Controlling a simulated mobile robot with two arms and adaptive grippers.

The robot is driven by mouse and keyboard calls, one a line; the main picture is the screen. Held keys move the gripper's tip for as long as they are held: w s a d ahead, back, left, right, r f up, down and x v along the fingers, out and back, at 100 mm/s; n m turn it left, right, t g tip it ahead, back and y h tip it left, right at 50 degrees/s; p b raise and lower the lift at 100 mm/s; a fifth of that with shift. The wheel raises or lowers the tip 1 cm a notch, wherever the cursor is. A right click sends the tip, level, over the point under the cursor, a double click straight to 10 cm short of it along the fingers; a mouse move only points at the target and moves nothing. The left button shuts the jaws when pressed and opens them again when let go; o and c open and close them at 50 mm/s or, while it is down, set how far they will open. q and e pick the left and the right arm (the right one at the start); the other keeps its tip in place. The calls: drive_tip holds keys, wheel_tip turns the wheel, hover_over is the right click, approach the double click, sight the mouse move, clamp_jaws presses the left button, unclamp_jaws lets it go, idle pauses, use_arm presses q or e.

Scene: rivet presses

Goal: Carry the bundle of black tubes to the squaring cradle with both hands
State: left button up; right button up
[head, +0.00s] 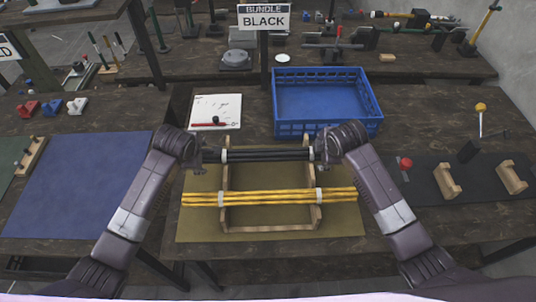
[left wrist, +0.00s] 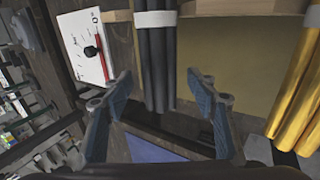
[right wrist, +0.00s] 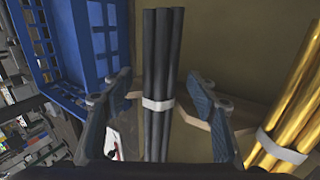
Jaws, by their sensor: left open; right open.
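The bundle of black tubes (head: 268,155), bound with white bands, lies across the back of a wooden rack (head: 228,178). My left gripper (head: 203,153) is at its left end and my right gripper (head: 323,153) at its right end. In the left wrist view the open fingers (left wrist: 160,110) flank the end of the black tubes (left wrist: 158,60). In the right wrist view the open fingers (right wrist: 158,112) stand on both sides of the black tubes (right wrist: 160,60), with gaps. Two wooden notched blocks (head: 448,183) (head: 511,178) stand on a dark mat at right; I cannot tell whether they are the squaring cradle.
A bundle of yellow tubes (head: 270,198) lies across the rack in front of the black one. A blue crate (head: 325,133) stands just behind. A red-knobbed item (head: 405,163) is right of my right gripper. A blue mat (head: 75,190) at left is bare.

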use_arm(q)
drive_tip(key=shift+w+f, duration=0.3)
drive_tip(key=shift+f, duration=0.1)
use_arm(e)
drive_tip(key=shift+w+f, duration=0.3)
drive_tip(key=shift+f, duration=0.1)
use_arm(q)
drive_tip(key=shift+s, duration=0.1)
clamp_jaws()
use_arm(e)
clamp_jaws()
use_arm(q)
drive_tip(key=shift+r, duration=0.1)
use_arm(e)
drive_tip(key=shift+r, duration=0.15)
